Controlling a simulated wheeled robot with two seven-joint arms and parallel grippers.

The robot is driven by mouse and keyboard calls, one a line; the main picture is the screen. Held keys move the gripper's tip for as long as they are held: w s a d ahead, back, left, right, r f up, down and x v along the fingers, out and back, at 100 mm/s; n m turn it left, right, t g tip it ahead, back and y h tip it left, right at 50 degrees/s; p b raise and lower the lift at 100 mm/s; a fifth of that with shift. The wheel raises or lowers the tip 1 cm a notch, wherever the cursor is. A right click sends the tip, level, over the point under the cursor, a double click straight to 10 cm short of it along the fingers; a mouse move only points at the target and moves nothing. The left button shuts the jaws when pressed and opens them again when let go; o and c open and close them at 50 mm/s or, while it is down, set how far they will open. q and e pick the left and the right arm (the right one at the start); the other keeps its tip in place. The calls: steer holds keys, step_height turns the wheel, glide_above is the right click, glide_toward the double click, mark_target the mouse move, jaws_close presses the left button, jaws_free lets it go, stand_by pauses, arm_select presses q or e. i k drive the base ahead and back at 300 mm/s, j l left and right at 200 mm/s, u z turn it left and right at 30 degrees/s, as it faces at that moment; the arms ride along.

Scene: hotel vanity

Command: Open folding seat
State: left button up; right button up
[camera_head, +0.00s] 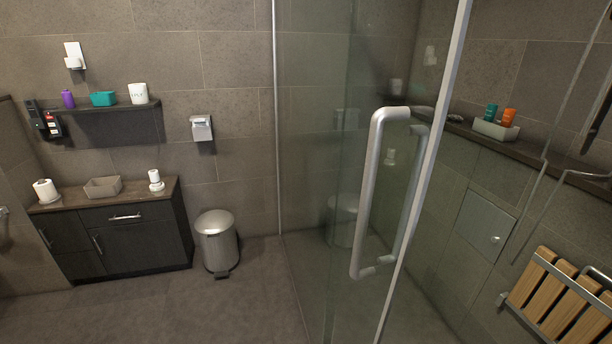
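The folding seat (561,298) is at the lower right, on the shower's right wall. It has several light wooden slats on a metal frame, and the picture's right edge cuts it off. The slats stand steeply tilted, close to the wall. A metal bar shows at its left side, and a curved metal tube shows at its right. Neither of my grippers is in the head view.
A glass shower door with a long metal handle (366,196) stands in the middle. A wall shelf holds a tray (496,131) with bottles. A bin (217,243) and dark cabinet (128,240) stand left. The floor (170,312) in front is clear.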

mark_target(583, 292)
steer(key=k+j+z, duration=0.35)
steer(key=j, duration=0.15)
steer(key=i+z, duration=0.1)
steer(key=z, duration=1.5)
steer(key=i+l, duration=0.1)
steer(key=i, duration=0.4)
steer(key=u, duration=0.05)
